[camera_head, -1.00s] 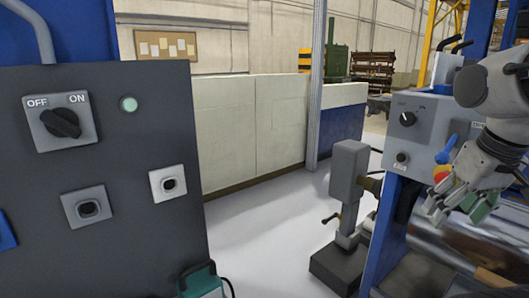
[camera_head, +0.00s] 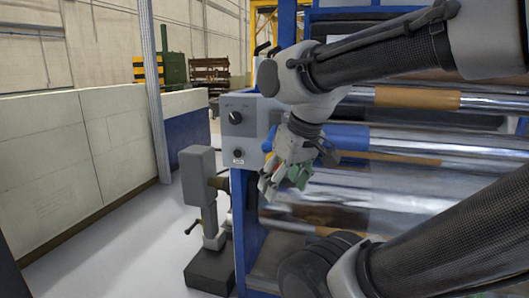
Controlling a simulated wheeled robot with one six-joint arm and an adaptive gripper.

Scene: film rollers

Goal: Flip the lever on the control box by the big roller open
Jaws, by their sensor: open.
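The grey control box (camera_head: 246,137) is mounted on the blue frame at the left end of the roller machine. It has a dark rotary knob (camera_head: 235,118) and a smaller dark knob (camera_head: 238,153) below. A blue lever (camera_head: 269,141) shows at the box's right side, partly covered by my arm, so its exact position is hard to tell. My gripper (camera_head: 285,186) is open, pointing down just right of and below the lever, in front of the rollers. Green patches show at its fingers. I cannot tell whether it touches the lever.
Large shiny rollers (camera_head: 400,185) fill the right side behind my arm. A grey post-mounted unit (camera_head: 197,177) on a dark base stands left of the machine. A low pale wall (camera_head: 60,150) runs along the left, with clear floor (camera_head: 130,245) before it.

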